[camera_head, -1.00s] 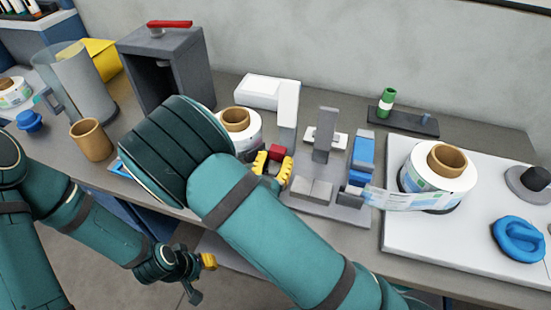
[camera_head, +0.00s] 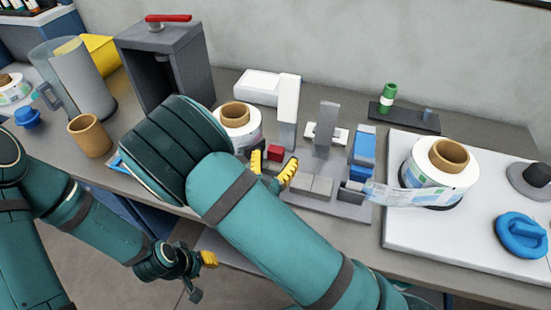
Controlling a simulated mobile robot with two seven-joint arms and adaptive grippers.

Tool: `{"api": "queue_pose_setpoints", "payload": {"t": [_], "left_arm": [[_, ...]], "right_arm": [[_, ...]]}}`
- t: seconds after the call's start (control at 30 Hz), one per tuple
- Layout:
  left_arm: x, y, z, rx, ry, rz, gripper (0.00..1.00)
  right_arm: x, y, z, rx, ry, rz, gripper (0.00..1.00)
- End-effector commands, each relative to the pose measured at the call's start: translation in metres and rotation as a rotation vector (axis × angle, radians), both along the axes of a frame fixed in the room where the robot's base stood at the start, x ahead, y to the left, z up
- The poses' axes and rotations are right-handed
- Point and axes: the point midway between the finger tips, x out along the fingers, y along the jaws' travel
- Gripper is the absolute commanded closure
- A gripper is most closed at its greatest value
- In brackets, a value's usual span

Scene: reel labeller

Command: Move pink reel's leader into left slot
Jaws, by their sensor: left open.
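A white reel with a brown core (camera_head: 236,115) stands behind my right arm. Its lower part and any leader are hidden, and I cannot tell pink on it. The grey splicing fixture (camera_head: 330,208) has a small red block (camera_head: 275,152) at its left, beside my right gripper, and a blue block (camera_head: 363,150) at its right. The left slot is not clearly visible. My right gripper (camera_head: 273,170) has its yellow fingers spread at the fixture's left side, with nothing seen between them. My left gripper (camera_head: 208,259) is open, low in front of the table edge, away from the reels.
Another reel (camera_head: 440,182) on the white board (camera_head: 420,243) has its printed leader (camera_head: 392,193) reaching the fixture's right side. A blue knob (camera_head: 521,234), a grey press (camera_head: 168,75) and a brown cup (camera_head: 90,136) stand around. A white upright post (camera_head: 288,112) rises behind the fixture.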

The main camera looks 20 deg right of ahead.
Motion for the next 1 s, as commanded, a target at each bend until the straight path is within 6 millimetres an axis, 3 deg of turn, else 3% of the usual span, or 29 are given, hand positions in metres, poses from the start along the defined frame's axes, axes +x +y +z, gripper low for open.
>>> {"api": "queue_pose_setpoints", "payload": {"t": [0.27,0.7,1.0], "left_arm": [[0.000,0.000,0.000,0.000,0.000,0.000,0.61],[0.000,0.000,0.000,0.000,0.000,0.000,0.61],[0.000,0.000,0.000,0.000,0.000,0.000,0.61]], "right_arm": [[-0.015,0.011,-0.005,0.000,0.003,0.003,0.31],[-0.082,0.056,-0.021,-0.001,0.000,0.004,0.31],[-0.098,0.066,-0.025,0.000,0.000,0.001,0.31]]}}
